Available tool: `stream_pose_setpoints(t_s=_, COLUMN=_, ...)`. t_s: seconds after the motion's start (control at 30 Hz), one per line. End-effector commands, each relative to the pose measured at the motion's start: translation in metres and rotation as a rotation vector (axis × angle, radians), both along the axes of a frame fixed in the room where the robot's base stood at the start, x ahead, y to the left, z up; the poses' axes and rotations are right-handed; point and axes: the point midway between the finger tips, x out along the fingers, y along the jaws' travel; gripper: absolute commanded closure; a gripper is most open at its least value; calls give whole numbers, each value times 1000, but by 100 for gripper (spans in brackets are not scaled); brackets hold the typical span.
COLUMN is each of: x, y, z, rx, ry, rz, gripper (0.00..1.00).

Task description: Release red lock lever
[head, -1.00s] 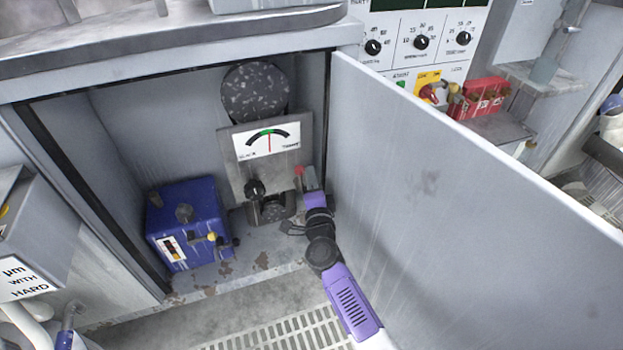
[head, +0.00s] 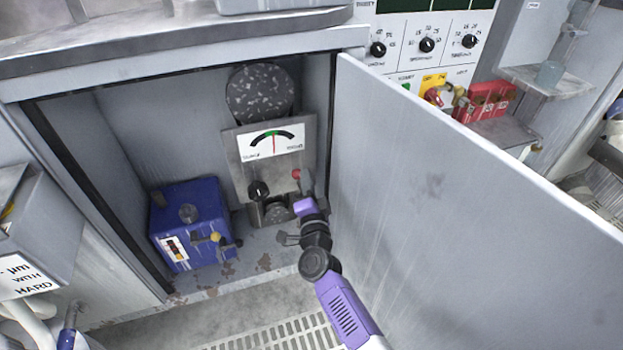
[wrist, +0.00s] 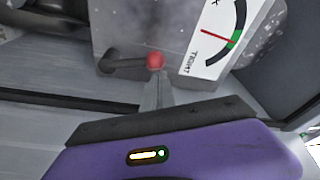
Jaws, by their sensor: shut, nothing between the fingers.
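The red lock lever's knob (head: 296,173) shows at the right side of the grey gauge panel inside the open cabinet. In the wrist view the red knob (wrist: 155,61) sits just beyond my fingertips. My gripper (head: 306,181) is shut and empty, with its tips at or very near the knob; I cannot tell whether they touch. The closed grey fingers (wrist: 157,92) point at the knob in the wrist view and cover its lower side. A dark rod-like part (wrist: 124,67) lies left of the knob. The lever's shaft is not clear.
A tension gauge (head: 274,141) has its needle near the green band. A black knob (head: 258,190) is on the panel's lower left. A blue box (head: 190,222) stands on the cabinet floor at left. The open door (head: 440,190) stands close to my arm's right.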

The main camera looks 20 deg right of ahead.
Motion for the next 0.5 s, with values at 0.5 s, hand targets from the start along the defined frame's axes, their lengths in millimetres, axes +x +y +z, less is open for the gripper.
stream_pose_setpoints(t_s=0.5, x=0, y=37, z=-13, rx=-492, ry=0, rz=1, gripper=100)
